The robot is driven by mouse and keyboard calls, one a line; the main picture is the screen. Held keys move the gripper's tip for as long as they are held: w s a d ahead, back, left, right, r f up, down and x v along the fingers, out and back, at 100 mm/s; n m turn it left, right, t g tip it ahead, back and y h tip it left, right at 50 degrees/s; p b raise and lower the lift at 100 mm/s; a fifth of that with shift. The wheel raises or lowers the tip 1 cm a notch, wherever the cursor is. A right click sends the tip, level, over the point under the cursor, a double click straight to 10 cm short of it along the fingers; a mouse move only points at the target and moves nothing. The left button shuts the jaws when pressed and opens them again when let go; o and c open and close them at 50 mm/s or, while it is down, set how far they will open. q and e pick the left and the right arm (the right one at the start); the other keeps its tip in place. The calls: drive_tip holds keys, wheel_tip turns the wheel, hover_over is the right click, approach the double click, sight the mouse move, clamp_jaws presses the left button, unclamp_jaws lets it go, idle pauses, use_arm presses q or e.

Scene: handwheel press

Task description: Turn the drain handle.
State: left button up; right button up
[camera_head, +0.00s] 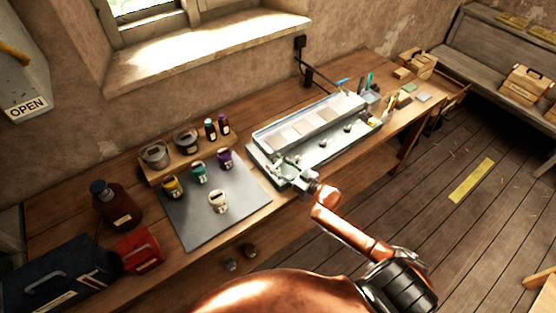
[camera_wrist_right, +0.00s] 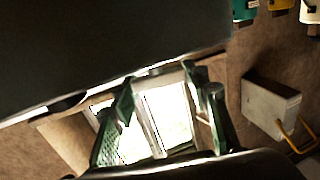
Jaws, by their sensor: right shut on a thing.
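The long metal trough unit (camera_head: 258,163) stands on the wooden bench, with pale panels along its upper part. My right gripper (camera_head: 285,168) is at its left front end and is shut on the drain handle there. The gripper covers most of the handle in the head view, so its angle cannot be told. In the right wrist view, the two green fingers of my right gripper (camera_wrist_right: 163,95) stand on either side of a bright gap, with a large dark surface close above them. My left gripper is not in view.
A grey mat (camera_head: 194,228) with several small labelled jars lies left of the trough. A brown bottle (camera_head: 117,205), a red box (camera_head: 140,250) and a dark blue case (camera_head: 65,285) stand farther left. Small tools and boxes crowd the bench's right end.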

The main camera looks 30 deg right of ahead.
drive_tip(key=shift+r+m+t+h+p, duration=0.1)
drive_tip(key=shift+m+t+h+p, duration=0.4)
drive_tip(key=shift+m+h+p, duration=1.3)
drive_tip(key=shift+n+h, duration=0.3)
drive_tip(key=shift+h, duration=0.2)
drive_tip(key=o, duration=1.2)
drive_tip(key=shift+s, duration=0.2)
drive_tip(key=s, duration=1.1)
drive_tip(key=shift+s+d, duration=0.3)
drive_tip(key=shift+d, duration=0.1)
